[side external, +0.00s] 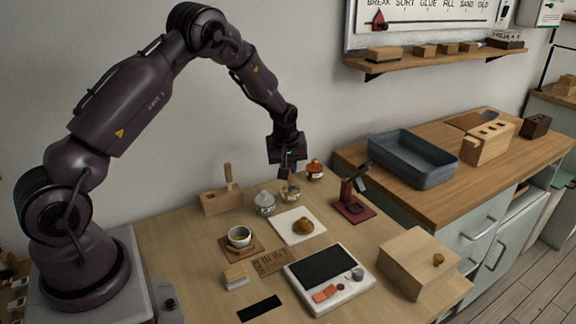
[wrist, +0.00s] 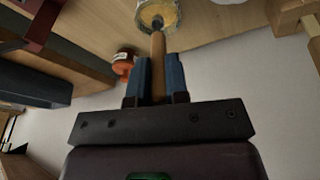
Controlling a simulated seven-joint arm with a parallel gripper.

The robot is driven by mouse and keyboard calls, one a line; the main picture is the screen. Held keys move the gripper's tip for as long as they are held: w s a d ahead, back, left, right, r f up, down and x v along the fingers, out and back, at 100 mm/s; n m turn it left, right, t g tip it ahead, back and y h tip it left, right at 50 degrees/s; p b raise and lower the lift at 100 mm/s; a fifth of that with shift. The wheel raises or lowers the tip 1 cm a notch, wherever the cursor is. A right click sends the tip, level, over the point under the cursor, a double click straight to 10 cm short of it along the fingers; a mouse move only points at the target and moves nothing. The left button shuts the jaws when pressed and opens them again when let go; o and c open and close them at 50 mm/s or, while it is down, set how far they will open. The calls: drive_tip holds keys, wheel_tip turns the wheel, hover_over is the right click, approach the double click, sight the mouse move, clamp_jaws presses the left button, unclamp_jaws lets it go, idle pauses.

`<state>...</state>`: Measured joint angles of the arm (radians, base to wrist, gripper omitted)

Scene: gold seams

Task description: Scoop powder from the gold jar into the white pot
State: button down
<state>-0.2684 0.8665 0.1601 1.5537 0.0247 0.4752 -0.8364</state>
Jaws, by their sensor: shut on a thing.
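My gripper (side external: 288,172) is above the back of the wooden table, directly over the gold jar (side external: 290,193). In the wrist view my gripper (wrist: 158,62) has its two blue fingers shut on the wooden handle of a scoop (wrist: 158,48). The scoop's dark far end reaches into the mouth of the gold jar (wrist: 171,11), where yellow-gold powder shows. How deep the end sits and whether it carries powder, I cannot tell. The white pot (side external: 239,233) stands on a small wooden coaster, nearer the front left, with something brownish inside.
A lidded glass jar (side external: 265,204) stands close left of the gold jar, and an orange-red jar (side external: 315,169) close behind right. A wooden holder (side external: 221,201) is at the back left. A dark red stand (side external: 352,205) is to the right.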

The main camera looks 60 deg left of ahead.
drive_tip(key=shift+f, duration=0.35)
idle(0.6)
drive_tip(key=shift+r, duration=0.1)
drive_tip(key=shift+r, duration=3.4)
